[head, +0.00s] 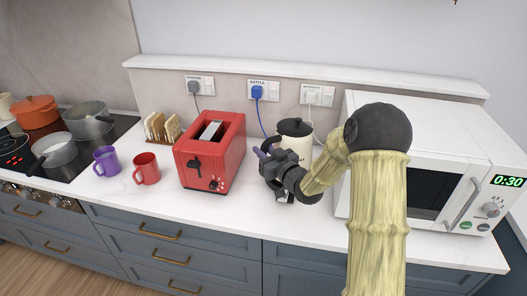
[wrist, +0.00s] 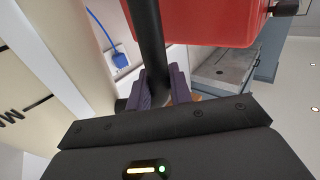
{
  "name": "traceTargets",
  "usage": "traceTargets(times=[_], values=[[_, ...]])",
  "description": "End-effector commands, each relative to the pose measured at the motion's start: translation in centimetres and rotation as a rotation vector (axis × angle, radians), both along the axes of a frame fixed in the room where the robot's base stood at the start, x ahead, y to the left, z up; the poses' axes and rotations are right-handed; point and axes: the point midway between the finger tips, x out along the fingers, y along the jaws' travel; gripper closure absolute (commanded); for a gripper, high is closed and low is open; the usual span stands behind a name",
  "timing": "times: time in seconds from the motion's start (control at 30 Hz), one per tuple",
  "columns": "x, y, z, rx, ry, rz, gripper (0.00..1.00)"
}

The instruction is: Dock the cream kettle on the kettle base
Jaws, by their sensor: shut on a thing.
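The cream kettle (head: 297,145) with a black lid stands upright between the red toaster and the microwave in the head view. My gripper (head: 268,153) is in front of it and hides much of its lower body. In the wrist view, the purple fingers of my gripper (wrist: 160,90) are shut on the kettle's black handle (wrist: 150,38), and the cream body (wrist: 58,50) fills the left. I cannot make out the kettle base. A blue cord runs down behind the kettle from the blue plug (head: 257,92) in the socket labelled kettle.
The red toaster (head: 228,150) stands close on the left, with red (head: 146,168) and purple (head: 106,161) mugs beyond it. The white microwave (head: 460,150) is on the right, behind my arm. A strip of countertop (head: 240,212) in front is clear.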

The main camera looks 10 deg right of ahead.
Motion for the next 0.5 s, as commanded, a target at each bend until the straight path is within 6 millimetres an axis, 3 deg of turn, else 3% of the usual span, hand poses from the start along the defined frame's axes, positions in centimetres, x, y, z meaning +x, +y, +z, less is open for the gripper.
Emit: traceTargets(times=[0.13,0.17,0.2,0.5], values=[[0.07,-0.11,-0.11,-0.001,-0.005,-0.002,1.0],[0.06,-0.11,-0.1,-0.001,-0.005,-0.002,0.77],[0.07,-0.12,-0.06,0.0,-0.004,-0.003,0.7],[-0.11,-0.2,-0.62,0.002,0.011,-0.004,0.7]])
